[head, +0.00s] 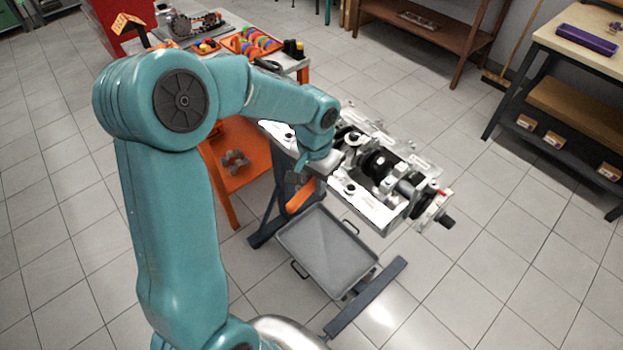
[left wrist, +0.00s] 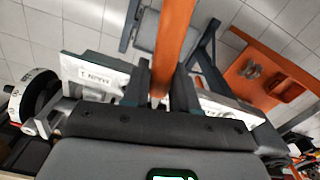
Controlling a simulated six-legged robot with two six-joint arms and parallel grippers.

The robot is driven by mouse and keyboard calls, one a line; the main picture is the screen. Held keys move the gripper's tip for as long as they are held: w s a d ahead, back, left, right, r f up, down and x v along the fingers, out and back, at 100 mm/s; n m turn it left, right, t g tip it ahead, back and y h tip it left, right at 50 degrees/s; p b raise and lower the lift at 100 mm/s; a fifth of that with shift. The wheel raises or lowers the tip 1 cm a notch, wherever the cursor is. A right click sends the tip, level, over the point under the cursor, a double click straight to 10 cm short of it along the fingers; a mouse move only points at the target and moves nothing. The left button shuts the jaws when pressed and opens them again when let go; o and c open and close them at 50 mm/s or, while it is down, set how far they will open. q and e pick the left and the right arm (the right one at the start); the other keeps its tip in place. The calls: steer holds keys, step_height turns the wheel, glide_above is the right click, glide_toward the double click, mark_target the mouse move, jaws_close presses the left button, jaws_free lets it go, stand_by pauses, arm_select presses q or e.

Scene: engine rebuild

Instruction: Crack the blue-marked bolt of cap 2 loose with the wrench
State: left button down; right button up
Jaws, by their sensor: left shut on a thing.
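My left gripper (head: 302,178) is beside the near left end of the engine block (head: 372,208), low against its side. In the left wrist view my left gripper (left wrist: 160,92) is shut on a long orange bar, which looks like the wrench handle (left wrist: 173,40). The orange bar (head: 300,196) also shows below the gripper in the head view. The wrench's head is hidden. The block lies on a stand with its crankshaft and caps facing up. I cannot make out cap 2 or a blue-marked bolt. My right gripper is not in view.
A grey drip tray (head: 325,252) lies under the block, between the dark stand legs (head: 365,297). An orange cart (head: 252,165) with a grey part on its shelf stands behind my arm. A workbench (head: 575,45) is at the far right. Tiled floor is free at the right.

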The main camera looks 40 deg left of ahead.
arm_select(q)
steer(key=shift+d+n, duration=0.3)
steer(key=shift+d, duration=0.05)
steer(key=shift+d, duration=0.1)
steer(key=shift+w+d+n+b, duration=0.2)
steer(key=shift+d+n+b, duration=0.3)
steer(key=shift+d, duration=0.2)
steer(key=shift+d, duration=0.1)
stand_by(0.3)
steer(key=shift+w+d+n+b, duration=0.35)
steer(key=shift+d+n, duration=0.25)
steer(key=shift+d, duration=0.1)
steer(key=shift+d, duration=0.1)
steer(key=shift+w+d+n+b, duration=0.3)
steer(key=shift+d+n, duration=0.3)
steer(key=shift+d, duration=0.05)
steer(key=shift+d, duration=0.1)
stand_by(0.3)
